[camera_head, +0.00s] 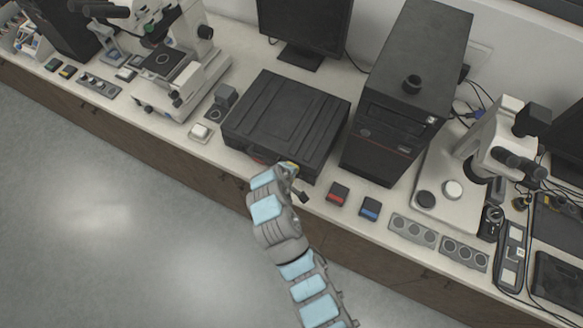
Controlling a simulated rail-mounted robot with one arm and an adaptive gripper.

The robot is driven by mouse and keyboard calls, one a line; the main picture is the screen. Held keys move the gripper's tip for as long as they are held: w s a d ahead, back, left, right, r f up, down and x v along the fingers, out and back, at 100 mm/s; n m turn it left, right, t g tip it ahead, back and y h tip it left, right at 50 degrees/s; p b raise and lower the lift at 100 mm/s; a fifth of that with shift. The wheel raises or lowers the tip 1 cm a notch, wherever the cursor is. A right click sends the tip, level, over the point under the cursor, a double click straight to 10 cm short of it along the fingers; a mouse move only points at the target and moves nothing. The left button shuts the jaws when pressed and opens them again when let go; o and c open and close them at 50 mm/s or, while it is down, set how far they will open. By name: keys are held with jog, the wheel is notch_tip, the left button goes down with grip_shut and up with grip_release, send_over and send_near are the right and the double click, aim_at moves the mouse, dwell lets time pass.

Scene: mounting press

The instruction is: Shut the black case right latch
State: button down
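The black case (287,118) lies flat on the bench with its lid down, its front side toward the bench's front edge. My gripper (294,181) is at the right part of the case's front side, close to the front right corner. My gripper and wrist hide that part of the front, so the right latch cannot be seen. A small reddish spot shows on the case's front, left of my gripper. Whether the fingers touch the case, and whether they are open or shut, cannot be told at this size.
A black computer tower (408,90) stands close to the case's right side. A red-topped box (337,194) and a blue-topped box (370,209) lie right of my gripper. A microscope (180,65) stands on the left, another (490,135) on the right. The floor in front is clear.

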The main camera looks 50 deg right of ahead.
dwell(0.4)
jog(key=c, duration=1.5)
grip_release()
jog(key=shift+o, duration=0.2)
jog(key=shift+f+b, duration=0.15)
jog(key=shift+b, duration=0.3)
